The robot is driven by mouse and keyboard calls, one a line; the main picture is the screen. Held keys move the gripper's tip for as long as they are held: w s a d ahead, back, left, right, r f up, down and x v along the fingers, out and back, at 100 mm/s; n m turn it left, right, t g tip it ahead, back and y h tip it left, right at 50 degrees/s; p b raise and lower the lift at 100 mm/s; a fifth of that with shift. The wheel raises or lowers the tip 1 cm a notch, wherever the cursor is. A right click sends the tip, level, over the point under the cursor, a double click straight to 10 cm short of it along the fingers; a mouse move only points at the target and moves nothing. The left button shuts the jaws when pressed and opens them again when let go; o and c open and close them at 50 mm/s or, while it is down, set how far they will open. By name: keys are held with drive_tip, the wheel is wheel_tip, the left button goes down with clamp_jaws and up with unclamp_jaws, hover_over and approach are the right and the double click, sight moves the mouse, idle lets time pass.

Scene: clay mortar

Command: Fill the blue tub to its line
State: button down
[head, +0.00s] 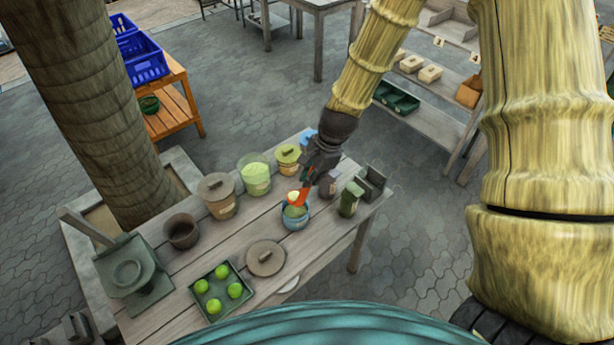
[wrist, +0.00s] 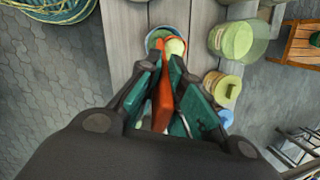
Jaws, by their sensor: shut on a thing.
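The blue tub (head: 295,222) stands open on the wooden table, with something greenish inside; its fill line cannot be made out. My gripper (head: 307,178) is shut on an orange scoop (head: 302,197), which holds a pale yellow heap. The scoop's bowl is at the tub's mouth; I cannot tell whether it is above the rim or partly inside. In the wrist view, my gripper (wrist: 162,85) grips the orange scoop (wrist: 164,100), and its bowl overlaps the blue tub (wrist: 150,42), hiding much of the mouth. A clear jar (head: 257,183) of pale green material stands behind left.
A yellow lidded pot (head: 288,160), tan lidded pot (head: 218,203) and brown pot (head: 182,232) stand nearby. A loose lid (head: 265,258) and a tray (head: 240,299) of green fruit lie in front. A green canister (head: 350,201) stands to the right.

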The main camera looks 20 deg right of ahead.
drive_tip(key=d+f+m+y+b, duration=0.1)
drive_tip(key=d+f+y+b, duration=0.7)
drive_tip(key=b, duration=0.8)
drive_tip(key=d+y, duration=0.2)
drive_tip(key=y, duration=0.1)
drive_tip(key=shift+w+d+f, duration=0.3)
drive_tip(key=shift+w+f, duration=0.05)
drive_tip(key=shift+f, duration=0.05)
idle(0.4)
drive_tip(key=shift+b, duration=0.3)
drive_tip(key=shift+a, duration=0.1)
idle(0.4)
